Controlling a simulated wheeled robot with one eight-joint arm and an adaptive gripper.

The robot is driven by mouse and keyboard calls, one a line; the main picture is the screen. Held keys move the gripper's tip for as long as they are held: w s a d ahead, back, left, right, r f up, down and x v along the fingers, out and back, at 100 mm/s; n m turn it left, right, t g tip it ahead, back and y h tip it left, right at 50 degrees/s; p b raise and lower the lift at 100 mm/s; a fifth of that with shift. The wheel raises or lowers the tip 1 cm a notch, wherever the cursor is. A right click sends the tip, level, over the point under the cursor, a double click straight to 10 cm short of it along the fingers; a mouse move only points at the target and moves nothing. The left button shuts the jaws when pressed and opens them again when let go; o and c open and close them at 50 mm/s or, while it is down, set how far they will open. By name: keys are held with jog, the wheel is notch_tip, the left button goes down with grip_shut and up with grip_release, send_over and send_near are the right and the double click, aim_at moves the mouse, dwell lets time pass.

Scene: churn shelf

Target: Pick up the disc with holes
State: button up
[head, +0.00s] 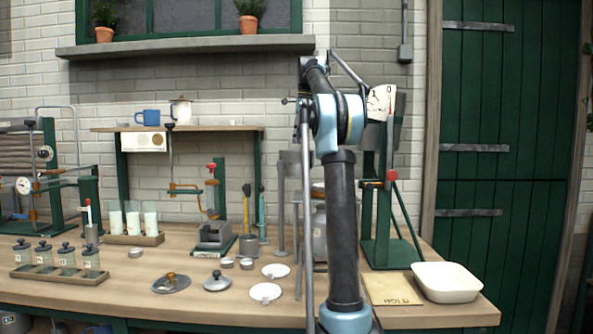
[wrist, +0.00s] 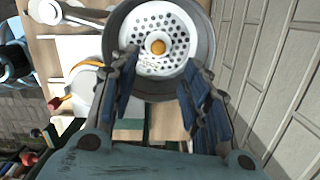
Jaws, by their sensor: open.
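The disc with holes (wrist: 176,28) shows in the wrist view as a white round plate with many dark holes and an orange knob in its middle. It sits inside a grey round rim (wrist: 118,22). My gripper (wrist: 160,68) is open, with its dark blue fingers apart on the left and right below the knob. In the head view my arm stands in front of that part of the bench, and I cannot make out the disc there.
The wooden bench (head: 215,309) holds lids (head: 217,281), jars (head: 68,258) and a green press (head: 214,232). A white tub (head: 446,282) stands at the right end beside a tan board (head: 394,289). A grey metal can (head: 319,235) is partly behind my arm. The brick wall (wrist: 270,60) is close on the right in the wrist view.

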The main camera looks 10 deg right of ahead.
jog(key=shift+w+a+f, duration=0.1)
jog(key=shift+a+f, duration=0.15)
jog(key=shift+f, duration=1.15)
jog(key=shift+w+a+f, duration=0.1)
jog(key=shift+a+f, duration=0.15)
jog(key=shift+f, duration=1.15)
jog(key=shift+a+f, duration=0.25)
jog(key=shift+f, duration=1.15)
grip_shut()
